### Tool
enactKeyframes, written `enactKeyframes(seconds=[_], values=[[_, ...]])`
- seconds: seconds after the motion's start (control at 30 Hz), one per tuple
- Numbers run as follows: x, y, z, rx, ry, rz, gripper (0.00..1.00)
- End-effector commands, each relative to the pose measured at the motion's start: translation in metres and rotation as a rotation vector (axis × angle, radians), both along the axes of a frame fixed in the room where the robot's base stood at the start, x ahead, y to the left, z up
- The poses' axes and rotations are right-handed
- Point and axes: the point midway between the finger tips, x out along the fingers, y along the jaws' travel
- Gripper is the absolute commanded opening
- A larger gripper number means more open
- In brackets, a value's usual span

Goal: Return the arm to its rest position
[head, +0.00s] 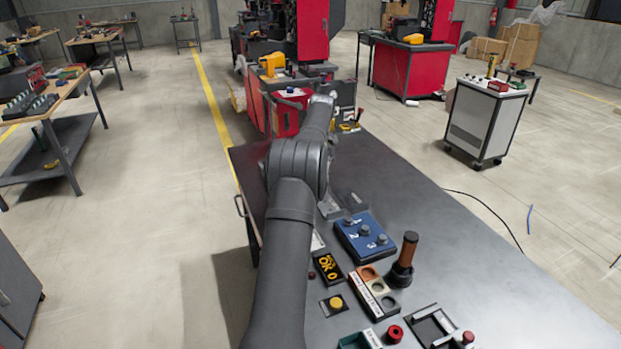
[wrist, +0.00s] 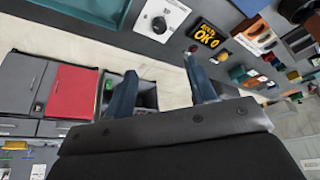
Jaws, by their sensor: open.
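My arm (head: 292,205) rises from the bottom of the head view and reaches over the bench toward its far left end. My gripper (wrist: 160,90) shows in the wrist view with two blue-grey fingers wide apart and nothing between them. In the head view the fingers cannot be made out behind the arm. In the wrist view the fingers hang over the bench edge, with pale floor behind them.
On the dark bench (head: 480,270) stand a blue numbered block (head: 352,231), an "OK 0" display (head: 328,270), a yellow button (head: 335,302), a tray with round wells (head: 384,304) and an upright brown-handled piece (head: 409,248). The bench's right side is clear.

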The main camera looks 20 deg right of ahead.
Motion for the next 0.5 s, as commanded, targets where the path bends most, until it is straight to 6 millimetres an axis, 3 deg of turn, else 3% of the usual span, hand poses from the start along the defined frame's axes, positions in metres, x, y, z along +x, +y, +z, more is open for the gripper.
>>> enactKeyframes(seconds=[0.27,0.5], values=[[0.000,0.000,-0.001,0.000,0.000,0.000,0.51],[-0.006,0.006,-0.020,0.001,0.001,0.000,0.51]])
